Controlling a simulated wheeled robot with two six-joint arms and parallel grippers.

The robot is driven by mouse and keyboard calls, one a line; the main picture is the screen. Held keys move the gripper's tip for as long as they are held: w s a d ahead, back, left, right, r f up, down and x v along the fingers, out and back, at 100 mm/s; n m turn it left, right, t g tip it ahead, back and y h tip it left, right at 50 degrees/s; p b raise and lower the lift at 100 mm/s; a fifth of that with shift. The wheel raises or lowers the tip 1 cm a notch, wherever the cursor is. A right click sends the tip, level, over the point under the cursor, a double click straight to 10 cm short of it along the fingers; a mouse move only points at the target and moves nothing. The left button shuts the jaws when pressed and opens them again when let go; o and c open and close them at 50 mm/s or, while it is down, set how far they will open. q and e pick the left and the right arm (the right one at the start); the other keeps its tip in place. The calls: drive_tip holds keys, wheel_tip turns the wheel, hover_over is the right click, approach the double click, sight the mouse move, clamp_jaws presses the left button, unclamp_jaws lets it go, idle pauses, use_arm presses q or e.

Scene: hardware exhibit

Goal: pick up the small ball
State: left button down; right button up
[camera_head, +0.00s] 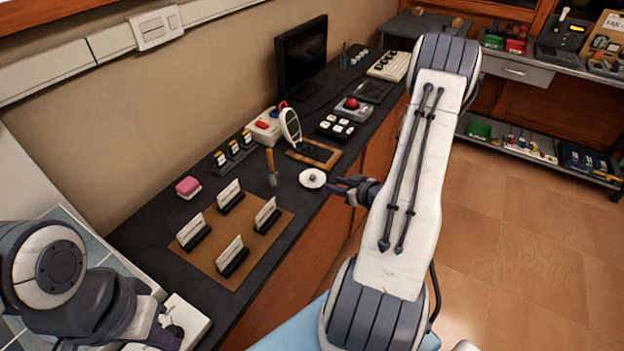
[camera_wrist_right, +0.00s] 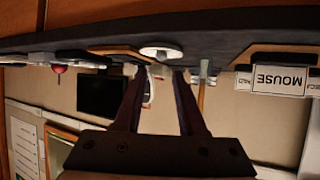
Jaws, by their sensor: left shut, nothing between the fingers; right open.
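A white round dish (camera_head: 312,178) lies on the dark counter near its front edge, with a tiny pale lump (camera_head: 312,177) at its centre; I cannot tell whether this is the small ball. My right gripper (camera_head: 343,186) is open and empty just right of the dish. In the right wrist view the picture is upside down, and the dish (camera_wrist_right: 161,52) shows ahead between the spread fingers (camera_wrist_right: 157,75). A red ball (camera_head: 352,103) sits on a grey box farther back; it also shows in the wrist view (camera_wrist_right: 59,69). My left gripper (camera_head: 168,333) is shut and empty at the lower left.
A brown board (camera_head: 217,264) with several label holders lies left of the dish. A wooden-handled tool (camera_head: 271,167) stands just behind the dish. A board with a white oval item (camera_head: 291,128), a monitor (camera_head: 302,55) and small devices are farther back. The floor at right is clear.

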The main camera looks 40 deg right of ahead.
sight(314, 177)
drive_tip(key=x, duration=0.3)
drive_tip(key=p+x, duration=0.1)
drive_tip(key=x, duration=0.3)
drive_tip(key=shift+w+a+p, duration=0.2)
drive_tip(key=shift+w+p, duration=0.1)
drive_tip(key=shift+w+f, duration=0.25)
drive_tip(key=shift+w, duration=0.25)
clamp_jaws()
